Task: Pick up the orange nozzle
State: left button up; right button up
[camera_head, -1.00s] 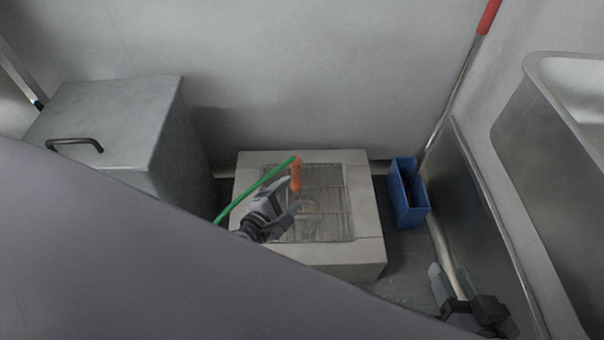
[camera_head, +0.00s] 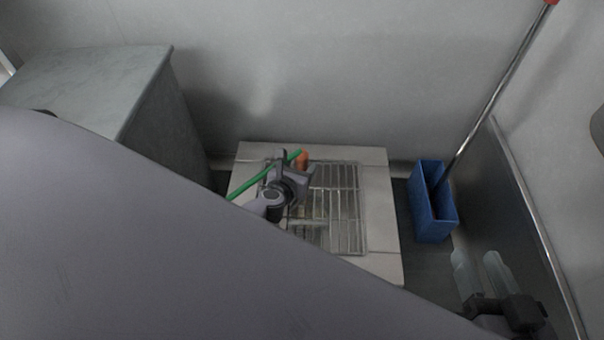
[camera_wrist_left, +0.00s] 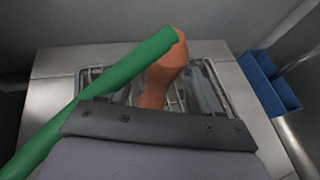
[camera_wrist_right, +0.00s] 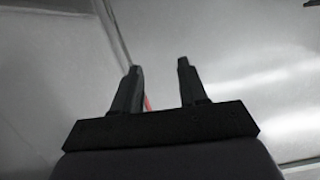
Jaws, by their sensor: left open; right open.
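The orange nozzle (camera_head: 302,158) sits at the end of a green hose (camera_head: 262,178) over the metal grate. In the left wrist view the nozzle (camera_wrist_left: 163,78) is large and close, just past my left gripper's palm, with the green hose (camera_wrist_left: 105,88) crossing to its left. My left gripper (camera_head: 296,172) is open at the nozzle; its body hides the nozzle's lower part, and the fingers are mostly hidden in the left wrist view. My right gripper (camera_head: 482,275) is open and empty at lower right; its two fingers (camera_wrist_right: 158,88) stand apart.
The metal grate (camera_head: 338,215) lies in a pale square base (camera_head: 378,195) by the back wall. A blue bin (camera_head: 432,215) with a pole (camera_head: 495,90) stands to its right. A grey metal cabinet (camera_head: 110,85) stands at left. My own grey arm covers the lower left.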

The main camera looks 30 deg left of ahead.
pick_arm(q)
jog(key=shift+b+x, duration=0.8)
jog(key=shift+x, duration=0.95)
jog(key=shift+r, duration=0.15)
jog(key=shift+c, duration=0.3)
grip_shut()
jog(key=shift+r, duration=0.1)
